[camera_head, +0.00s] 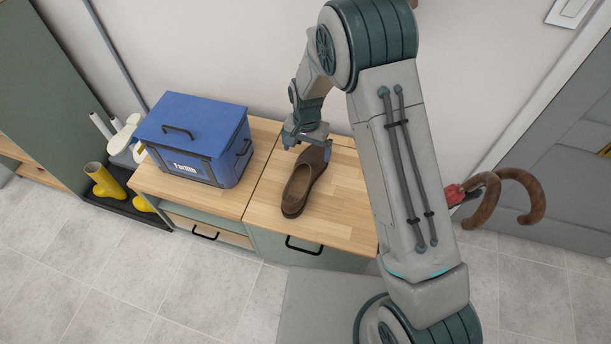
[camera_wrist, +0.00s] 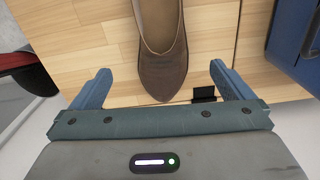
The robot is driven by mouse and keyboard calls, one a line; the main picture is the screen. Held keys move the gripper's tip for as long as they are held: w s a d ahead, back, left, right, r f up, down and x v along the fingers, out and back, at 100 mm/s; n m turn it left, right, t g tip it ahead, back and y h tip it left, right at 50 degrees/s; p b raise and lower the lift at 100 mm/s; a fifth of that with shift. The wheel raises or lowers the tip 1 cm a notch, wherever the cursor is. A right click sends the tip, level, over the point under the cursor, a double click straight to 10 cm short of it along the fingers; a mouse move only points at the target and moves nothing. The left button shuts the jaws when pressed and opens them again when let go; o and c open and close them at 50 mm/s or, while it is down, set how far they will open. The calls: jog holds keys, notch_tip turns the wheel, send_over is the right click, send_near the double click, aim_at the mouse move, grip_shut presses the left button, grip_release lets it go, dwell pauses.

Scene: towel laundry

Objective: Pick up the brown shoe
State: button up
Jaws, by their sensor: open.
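The brown shoe (camera_head: 301,184) lies upright on the wooden cabinet top (camera_head: 342,203), its opening facing up. My gripper (camera_head: 307,146) is above the shoe's far end, by the back of the cabinet top. In the wrist view the shoe's rounded toe (camera_wrist: 163,72) points toward my gripper (camera_wrist: 161,84). The two blue fingers are spread wide, one on each side of the toe, with nothing held between them. The shoe's other end runs out of the top of the wrist view. I cannot tell the exact height of the fingers above the wood.
A blue toolbox (camera_head: 194,139) stands on the cabinet top left of the shoe. The wall (camera_head: 264,75) is close behind. Yellow boots (camera_head: 104,181) stand on a dark tray at left. A brown curved object (camera_head: 518,190) shows right of my arm. Wood beside the shoe is clear.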

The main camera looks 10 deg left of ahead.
aim_at(305, 172)
notch_tip(305, 172, down, 6)
jog(key=shift+f+b, duration=0.1)
jog(key=shift+b, duration=0.25)
jog(key=f, duration=0.3)
jog(key=f+b, duration=0.1)
jog(key=f, duration=0.1)
jog(key=shift+s+a+f, duration=0.15)
jog(key=shift+s, duration=0.1)
jog(key=c, duration=1.1)
